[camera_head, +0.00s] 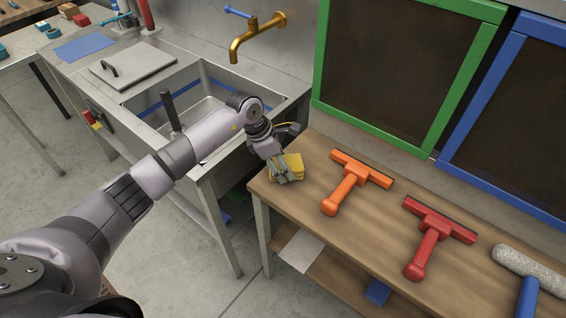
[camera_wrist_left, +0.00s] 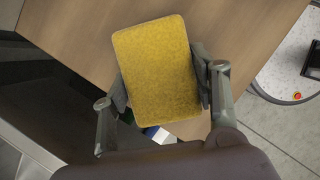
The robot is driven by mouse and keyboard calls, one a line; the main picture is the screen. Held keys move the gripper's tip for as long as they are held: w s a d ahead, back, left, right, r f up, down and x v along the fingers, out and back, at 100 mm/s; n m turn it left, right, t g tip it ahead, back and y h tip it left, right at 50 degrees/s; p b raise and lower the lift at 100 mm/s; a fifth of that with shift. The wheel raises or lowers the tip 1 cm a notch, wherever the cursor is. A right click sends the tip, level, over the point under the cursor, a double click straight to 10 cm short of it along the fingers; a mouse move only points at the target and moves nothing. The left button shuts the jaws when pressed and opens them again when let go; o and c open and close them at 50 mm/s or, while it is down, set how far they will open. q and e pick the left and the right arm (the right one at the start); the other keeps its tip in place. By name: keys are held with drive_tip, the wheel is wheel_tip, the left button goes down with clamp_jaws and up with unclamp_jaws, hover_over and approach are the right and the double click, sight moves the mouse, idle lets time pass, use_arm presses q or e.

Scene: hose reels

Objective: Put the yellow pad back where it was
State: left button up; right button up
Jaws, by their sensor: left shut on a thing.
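The yellow pad (camera_head: 291,166) is at the left end of the wooden table, by the corner near the sink. My left gripper (camera_head: 281,172) is shut on it, coming from the sink side. In the left wrist view the pad (camera_wrist_left: 156,68) lies between the two fingers of the gripper (camera_wrist_left: 160,88), one finger along each long side. The wooden tabletop shows behind it there. I cannot tell whether the pad touches the tabletop or is held just above it. My right gripper is not in view.
On the wooden table (camera_head: 384,225), right of the pad, lie an orange squeegee (camera_head: 350,184), a red squeegee (camera_head: 430,243) and a roller with a blue handle (camera_head: 530,268). A steel sink (camera_head: 205,100) stands left. Green (camera_head: 318,60) and blue (camera_head: 470,118) frames stand behind.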

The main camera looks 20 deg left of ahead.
use_arm(q)
drive_tip(key=shift+f, duration=0.1)
drive_tip(key=shift+f, duration=0.15)
drive_tip(key=o, duration=1.1)
drive_tip(key=shift+r, duration=0.2)
drive_tip(key=shift+a+r, duration=0.1)
drive_tip(key=shift+r, duration=0.1)
drive_tip(key=b+v, duration=0.1)
drive_tip(key=v, duration=1)
drive_tip(key=shift+r+b, duration=0.3)
drive_tip(key=shift+b, duration=0.05)
